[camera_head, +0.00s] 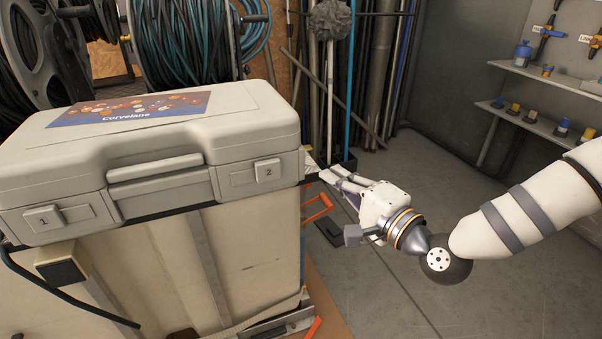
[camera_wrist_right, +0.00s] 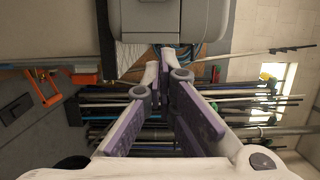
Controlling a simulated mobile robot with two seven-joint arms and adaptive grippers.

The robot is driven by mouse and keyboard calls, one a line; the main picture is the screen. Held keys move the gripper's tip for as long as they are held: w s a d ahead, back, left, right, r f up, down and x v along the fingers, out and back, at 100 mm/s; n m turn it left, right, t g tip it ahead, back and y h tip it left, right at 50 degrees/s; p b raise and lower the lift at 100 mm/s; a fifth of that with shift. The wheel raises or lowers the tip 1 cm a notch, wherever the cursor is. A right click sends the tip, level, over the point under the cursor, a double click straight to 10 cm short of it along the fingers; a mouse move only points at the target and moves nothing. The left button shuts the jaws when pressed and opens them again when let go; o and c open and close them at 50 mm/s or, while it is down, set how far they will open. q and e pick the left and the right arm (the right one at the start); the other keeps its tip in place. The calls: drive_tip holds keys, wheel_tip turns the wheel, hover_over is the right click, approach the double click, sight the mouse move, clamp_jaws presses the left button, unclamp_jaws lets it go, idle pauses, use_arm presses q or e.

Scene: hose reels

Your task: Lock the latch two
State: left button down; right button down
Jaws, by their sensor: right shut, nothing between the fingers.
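A closed grey case (camera_head: 150,150) with a colourful label lies on a box-like support at the left of the head view. Latch two (camera_head: 267,170) is a small square plate marked "2" at the right of its front face. It seems to lie flat against the front, but I cannot tell whether it is locked. Latch one (camera_head: 43,217) is at the front left. My right gripper (camera_head: 328,178) is just right of the case's right end, apart from latch two, fingers shut and empty. In the wrist view its fingertips (camera_wrist_right: 158,70) meet below a grey body. My left gripper is out of view.
The case's grey handle (camera_head: 155,170) lies between the latches. Hose reels (camera_head: 185,40) stand behind the case. An orange-handled item (camera_head: 318,207) is beside the support. Shelves (camera_head: 540,75) hold small items at the right. Open floor lies beneath my right arm.

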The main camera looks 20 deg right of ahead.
sight(273, 172)
drive_tip(key=w+a, duration=0.4)
drive_tip(key=shift+w+a, duration=0.25)
drive_tip(key=shift+a, duration=0.4)
drive_tip(key=a, duration=0.4)
drive_tip(key=shift+s+a, duration=0.1)
drive_tip(key=shift+a, duration=0.25)
drive_tip(key=shift+d, duration=0.1)
